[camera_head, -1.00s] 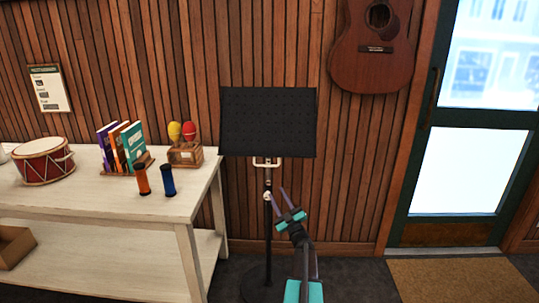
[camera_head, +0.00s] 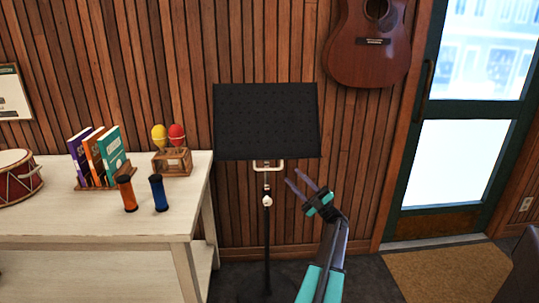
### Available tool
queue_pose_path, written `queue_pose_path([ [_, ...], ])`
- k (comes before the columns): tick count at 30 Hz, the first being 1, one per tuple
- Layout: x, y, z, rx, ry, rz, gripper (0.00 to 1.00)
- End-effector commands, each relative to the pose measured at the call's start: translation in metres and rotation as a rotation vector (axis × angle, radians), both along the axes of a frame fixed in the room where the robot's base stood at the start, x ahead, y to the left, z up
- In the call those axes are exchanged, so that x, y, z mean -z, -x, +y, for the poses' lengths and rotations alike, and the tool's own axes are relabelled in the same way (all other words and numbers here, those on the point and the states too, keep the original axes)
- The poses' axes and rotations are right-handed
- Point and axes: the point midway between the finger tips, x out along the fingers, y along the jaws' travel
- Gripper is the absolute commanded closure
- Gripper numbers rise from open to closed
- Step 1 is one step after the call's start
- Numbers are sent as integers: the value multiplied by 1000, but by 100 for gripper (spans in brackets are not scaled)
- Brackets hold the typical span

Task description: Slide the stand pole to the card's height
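The black music stand's desk (camera_head: 266,122) stands in front of the wood wall. Below it is a pale U-shaped bracket (camera_head: 283,167). A short light section of pole shows above a pale knob (camera_head: 267,201), and the dark lower pole (camera_head: 267,240) runs down to the floor. The card (camera_head: 10,95) hangs on the wall at the left, cut off by the picture's edge; its marks are too small to read. My gripper (camera_head: 294,177) is to the right of the pole, just below the bracket. Its two fingers are apart, point up and left, and hold nothing.
A pale table (camera_head: 190,222) stands close left of the stand, with a drum (camera_head: 20,182), books (camera_head: 98,158), an orange shaker (camera_head: 126,194), a blue shaker (camera_head: 159,194) and boxed maracas (camera_head: 172,161). A guitar (camera_head: 350,62) hangs at the upper right.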

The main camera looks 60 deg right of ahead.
Motion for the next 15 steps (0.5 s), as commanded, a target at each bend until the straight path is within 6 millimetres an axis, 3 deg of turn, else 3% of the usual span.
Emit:
queue_pose_path([
  [15,-8,-5,-1,6,0,-1,66],
])
